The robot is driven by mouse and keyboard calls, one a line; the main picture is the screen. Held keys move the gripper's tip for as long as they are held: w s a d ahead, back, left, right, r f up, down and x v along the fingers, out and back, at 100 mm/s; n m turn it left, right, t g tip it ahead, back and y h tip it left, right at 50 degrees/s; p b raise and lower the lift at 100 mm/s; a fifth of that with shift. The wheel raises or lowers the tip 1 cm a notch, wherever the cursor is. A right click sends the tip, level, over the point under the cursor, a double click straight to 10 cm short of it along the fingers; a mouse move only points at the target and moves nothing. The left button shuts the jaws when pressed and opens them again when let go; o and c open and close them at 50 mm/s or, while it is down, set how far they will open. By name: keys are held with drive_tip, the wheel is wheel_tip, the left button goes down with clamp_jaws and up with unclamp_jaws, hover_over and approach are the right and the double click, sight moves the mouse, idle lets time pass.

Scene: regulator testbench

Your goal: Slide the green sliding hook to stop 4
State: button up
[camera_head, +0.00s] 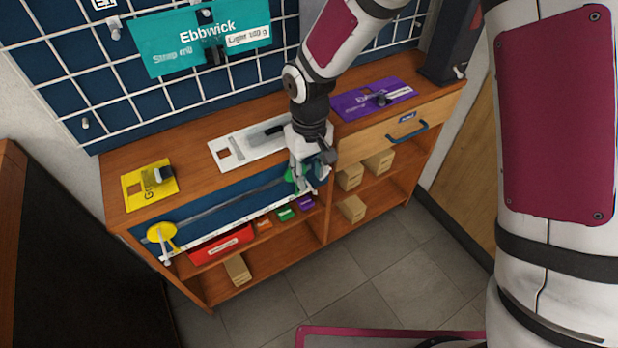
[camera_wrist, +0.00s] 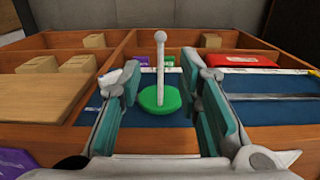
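The green sliding hook (camera_wrist: 159,100) has a round green base and a white stem with a ball end. In the wrist view it stands between the two fingers of my gripper (camera_wrist: 163,82), which is open, with a gap showing on each side. In the head view my gripper (camera_head: 310,177) covers most of the hook (camera_head: 289,174) at the right part of the blue front panel (camera_head: 215,203). A grey rail (camera_head: 235,205) runs along this panel, with a white marked strip (camera_head: 217,221) below it. The stop numbers are too small to read.
A yellow hook (camera_head: 161,232) sits at the panel's left end. A wooden drawer (camera_head: 385,135) with a blue handle is right of my gripper. Shelves below hold a red box (camera_head: 221,243) and several cardboard boxes (camera_head: 350,208). Yellow, white and purple plates lie on top.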

drive_tip(key=shift+f, duration=0.9)
clamp_jaws()
drive_tip(key=shift+a, duration=0.1)
drive_tip(key=s+a, duration=0.4)
drive_tip(key=a, duration=0.3)
drive_tip(key=shift+s+b, duration=0.35)
drive_tip(key=shift+s, duration=0.05)
unclamp_jaws()
drive_tip(key=shift+r, duration=0.1)
